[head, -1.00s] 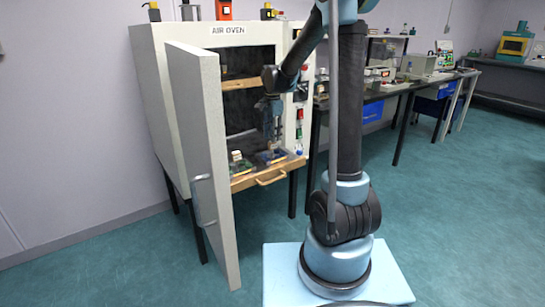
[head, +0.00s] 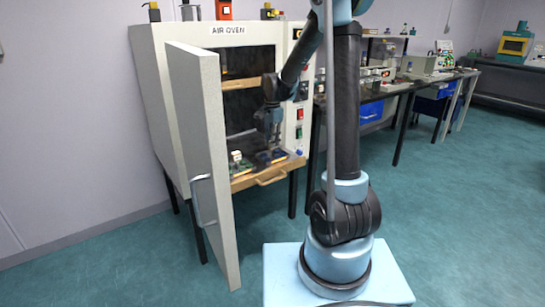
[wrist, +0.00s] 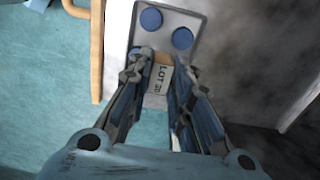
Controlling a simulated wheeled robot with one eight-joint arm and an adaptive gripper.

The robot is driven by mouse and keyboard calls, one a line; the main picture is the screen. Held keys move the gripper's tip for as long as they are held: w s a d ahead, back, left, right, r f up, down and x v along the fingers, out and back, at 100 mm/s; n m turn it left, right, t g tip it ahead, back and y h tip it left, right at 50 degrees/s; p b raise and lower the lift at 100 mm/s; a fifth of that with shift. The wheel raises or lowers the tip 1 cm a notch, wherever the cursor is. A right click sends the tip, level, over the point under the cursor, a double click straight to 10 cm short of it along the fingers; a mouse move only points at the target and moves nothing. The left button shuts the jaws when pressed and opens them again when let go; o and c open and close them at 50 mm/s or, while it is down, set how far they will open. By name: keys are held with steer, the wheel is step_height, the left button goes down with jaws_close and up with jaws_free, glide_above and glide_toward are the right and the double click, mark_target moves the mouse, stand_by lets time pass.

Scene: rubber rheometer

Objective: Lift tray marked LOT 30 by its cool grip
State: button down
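The LOT 30 tray (wrist: 200,32) is a grey plate with blue discs, at the top of the wrist view. A tan and white piece lettered LOT 30 (wrist: 160,78) at its near end shows between my fingers. My gripper (wrist: 163,68) is open, with one finger on each side of that piece. I cannot tell whether the fingers touch it. In the head view my gripper (head: 268,143) points down over the right-hand part of the oven's low front shelf, and partly hides the tray there.
The AIR OVEN (head: 180,100) stands with its door (head: 215,170) swung open, left of my arm. A wooden front ledge with a handle (head: 270,178) lies below the trays. Another tray (head: 238,166) sits to the left. A bench (head: 400,86) stands at right.

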steer(key=shift+r, duration=0.1)
steer(key=shift+r, duration=1.4)
steer(key=shift+d, duration=0.1)
